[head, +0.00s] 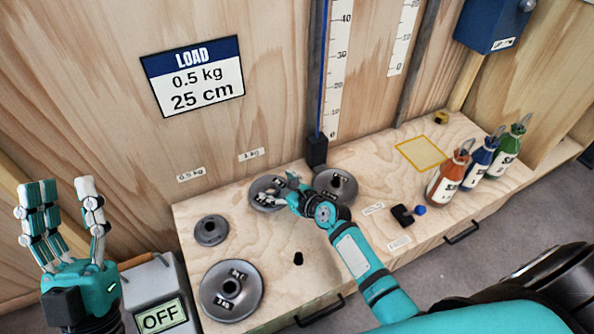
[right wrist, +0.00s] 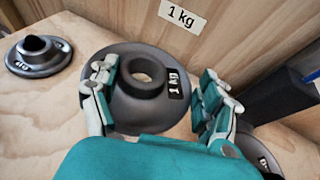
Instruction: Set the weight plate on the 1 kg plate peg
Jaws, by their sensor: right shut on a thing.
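The grey weight plate (head: 264,194), a disc with a raised hub, is at the back of the wooden bench top, below the 1 kg wall label (head: 251,154). In the right wrist view, the plate (right wrist: 143,108) carries a 1 kg tag and its centre hole is visible. My right gripper (head: 287,190) is shut on this plate, with fingers on both sides of the hub in the right wrist view (right wrist: 155,78). I cannot make out the 1 kg peg, nor whether the plate is around it or touching the bench. My left gripper (head: 66,212) is open and empty, fingers up.
A small plate (head: 211,230), a large plate (head: 231,291) and another plate (head: 336,186) are nearby. A short black stub (head: 298,258) stands in front. Several bottles (head: 447,181) and a yellow outlined square (head: 421,152) are to the right. An OFF box (head: 160,300) is at front left.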

